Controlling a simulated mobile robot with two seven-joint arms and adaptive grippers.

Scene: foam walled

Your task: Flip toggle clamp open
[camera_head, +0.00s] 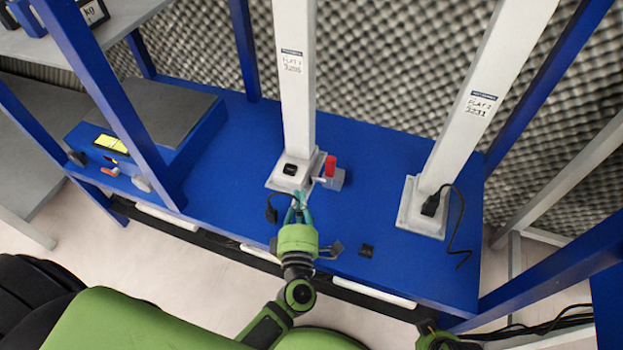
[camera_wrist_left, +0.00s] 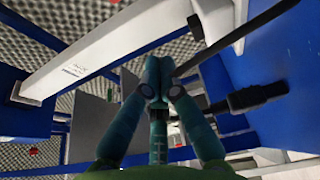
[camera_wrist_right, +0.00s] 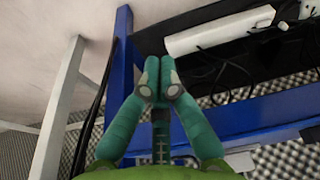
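The likely toggle clamp, a red handle (camera_head: 330,166) on a pale grey bracket (camera_head: 333,180), stands beside the foot of the middle white column on the blue bench. The handle appears upright. My left gripper (camera_head: 299,197) is over the bench in front of that column, left of and nearer than the clamp, apart from the handle. Its teal fingertips meet in the left wrist view (camera_wrist_left: 159,72), with nothing seen between them. My right gripper's fingertips meet in the right wrist view (camera_wrist_right: 158,72), facing a blue bench frame and the floor. In the head view its arm only shows at the bottom edge.
White columns (camera_head: 297,90) and (camera_head: 480,100) rise from the blue bench (camera_head: 380,190). A black plug (camera_head: 430,205) with a loose cable sits at the right column. A small black block (camera_head: 366,250) lies near the front edge. A blue-grey box (camera_head: 150,110) stands left. Blue posts frame the bench.

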